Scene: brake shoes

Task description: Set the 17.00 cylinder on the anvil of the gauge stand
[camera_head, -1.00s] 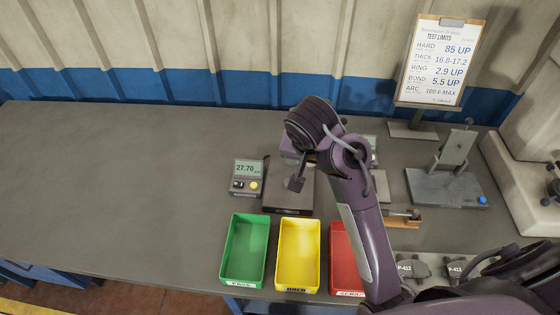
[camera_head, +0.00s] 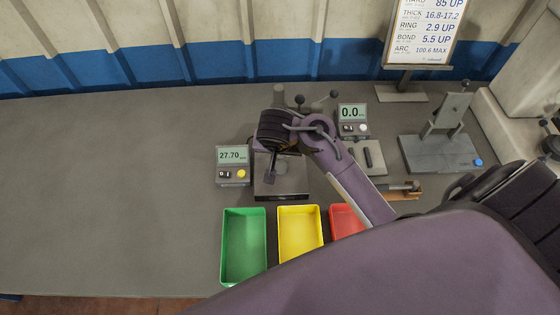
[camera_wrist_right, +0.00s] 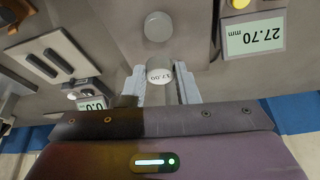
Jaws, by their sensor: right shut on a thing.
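My right gripper (camera_wrist_right: 163,88) is shut on the 17.00 cylinder (camera_wrist_right: 160,73), a small pale cylinder whose marked end faces the wrist camera between the two fingers. A round grey disc, apparently the anvil (camera_wrist_right: 158,27), lies just beyond the cylinder on a grey surface. I cannot tell whether cylinder and disc touch. In the head view my right gripper (camera_head: 270,178) is over the dark base of the gauge stand (camera_head: 290,188), and my wrist hides much of the stand and the cylinder. My left gripper is not in view.
A display reading 27.70 (camera_head: 232,157) stands left of the stand; another reading 0.0 (camera_head: 351,114) stands behind right. Green (camera_head: 231,280), yellow (camera_head: 287,264) and red (camera_head: 338,212) trays line the front. A grey fixture (camera_head: 440,150) stands right. The bench's left is clear.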

